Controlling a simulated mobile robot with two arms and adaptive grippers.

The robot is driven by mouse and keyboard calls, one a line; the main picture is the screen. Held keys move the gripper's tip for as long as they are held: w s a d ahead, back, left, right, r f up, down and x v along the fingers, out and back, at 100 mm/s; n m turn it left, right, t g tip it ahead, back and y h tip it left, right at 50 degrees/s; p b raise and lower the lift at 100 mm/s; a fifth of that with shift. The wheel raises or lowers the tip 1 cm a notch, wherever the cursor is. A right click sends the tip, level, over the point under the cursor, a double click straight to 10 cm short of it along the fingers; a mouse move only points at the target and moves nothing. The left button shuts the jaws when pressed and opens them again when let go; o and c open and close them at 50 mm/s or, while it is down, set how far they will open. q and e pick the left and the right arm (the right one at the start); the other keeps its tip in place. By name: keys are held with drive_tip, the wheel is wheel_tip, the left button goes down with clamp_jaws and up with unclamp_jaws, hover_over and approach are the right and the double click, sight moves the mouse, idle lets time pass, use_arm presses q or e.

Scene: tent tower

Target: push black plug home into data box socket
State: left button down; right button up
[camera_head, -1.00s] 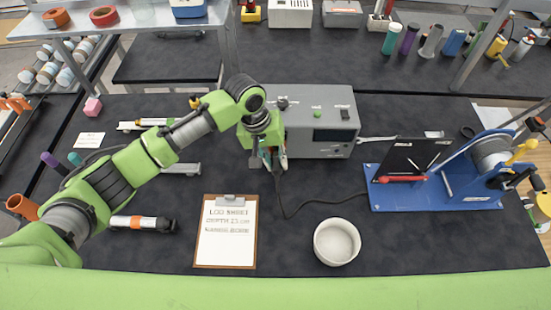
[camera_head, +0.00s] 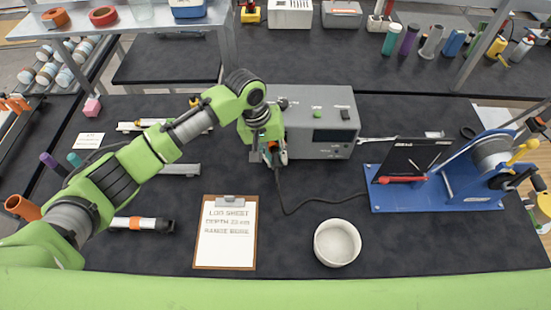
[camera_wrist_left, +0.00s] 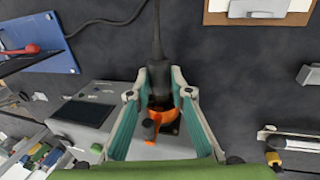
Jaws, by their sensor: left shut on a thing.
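The grey data box (camera_head: 302,148) stands at the back middle of the bench, with a dark screen and a green button. My left gripper (camera_head: 274,159) is at the left end of its front, shut on the black plug. In the left wrist view the plug (camera_wrist_left: 158,78) sits between the teal-sided fingers of my gripper (camera_wrist_left: 160,92), its cable running up the picture. An orange part (camera_wrist_left: 160,116) and a dark square piece (camera_wrist_left: 171,128) lie beyond it against the box. How deep the plug sits cannot be told. My right gripper is not in view.
The black cable (camera_head: 312,203) runs along the bench to a blue reel stand (camera_head: 410,200). A clipboard (camera_head: 225,232) and a white bowl (camera_head: 337,242) lie in front. A wrench (camera_head: 376,140) lies right of the box. The bench between clipboard and box is mostly clear.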

use_arm(q)
drive_tip(key=shift+w, duration=0.65)
drive_tip(key=c, duration=1.8)
unclamp_jaws()
drive_tip(key=shift+o, duration=0.2)
drive_tip(key=shift+r, duration=0.1)
drive_tip(key=v, duration=1.2)
